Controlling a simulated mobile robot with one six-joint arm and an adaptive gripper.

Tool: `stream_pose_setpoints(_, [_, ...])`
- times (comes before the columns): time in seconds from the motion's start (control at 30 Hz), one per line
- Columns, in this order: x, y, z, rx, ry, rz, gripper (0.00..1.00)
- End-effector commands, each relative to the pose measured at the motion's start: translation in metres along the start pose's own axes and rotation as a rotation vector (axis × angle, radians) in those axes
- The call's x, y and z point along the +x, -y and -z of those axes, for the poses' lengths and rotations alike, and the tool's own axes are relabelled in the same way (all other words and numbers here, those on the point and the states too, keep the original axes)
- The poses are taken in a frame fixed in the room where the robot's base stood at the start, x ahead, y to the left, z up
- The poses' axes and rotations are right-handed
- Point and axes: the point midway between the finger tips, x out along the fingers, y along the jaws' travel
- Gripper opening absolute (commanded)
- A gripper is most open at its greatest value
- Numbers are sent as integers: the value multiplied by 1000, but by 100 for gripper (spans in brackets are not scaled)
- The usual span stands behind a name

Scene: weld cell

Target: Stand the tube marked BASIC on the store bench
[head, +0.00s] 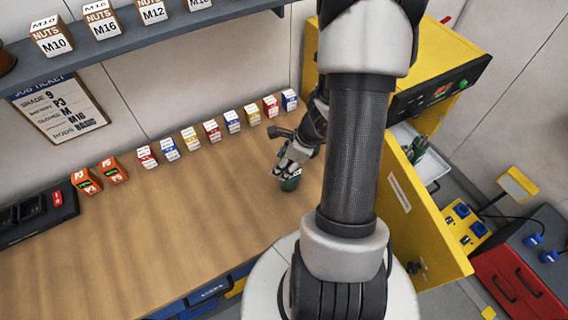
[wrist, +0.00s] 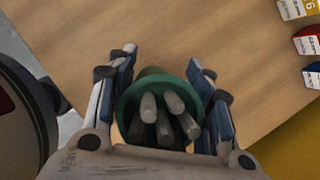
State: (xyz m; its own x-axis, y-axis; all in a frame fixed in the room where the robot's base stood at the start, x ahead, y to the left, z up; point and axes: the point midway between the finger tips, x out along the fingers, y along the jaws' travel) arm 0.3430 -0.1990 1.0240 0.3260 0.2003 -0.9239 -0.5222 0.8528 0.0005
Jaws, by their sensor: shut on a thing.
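My gripper (head: 291,165) is shut on a green tube (head: 290,184) above the right part of the wooden store bench (head: 190,220). In the wrist view the tube (wrist: 124,103) sits between the two fingers of my gripper (wrist: 165,95), its open mouth facing the camera with several grey rods inside. The tube looks roughly upright, with its base at or very near the bench top; I cannot tell if it touches. Its marking is not readable in either view.
A row of small labelled boxes (head: 211,131) stands along the back of the bench. Orange P3 and P5 items (head: 115,170) are at the left. A yellow cabinet (head: 440,70) with an open door (head: 410,205) and a tray (head: 432,170) is at the right. The bench middle is clear.

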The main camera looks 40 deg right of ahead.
Motion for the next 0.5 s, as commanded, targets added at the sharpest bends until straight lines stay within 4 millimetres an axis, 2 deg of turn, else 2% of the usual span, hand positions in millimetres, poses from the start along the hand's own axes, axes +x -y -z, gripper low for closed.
stream_pose_setpoints(0.27, [2,1,0,-1,1,2,0])
stream_pose_setpoints(0.3, [2,0,1,0,0,0,49])
stream_pose_setpoints(0.5, [2,0,1,0,0,0,62])
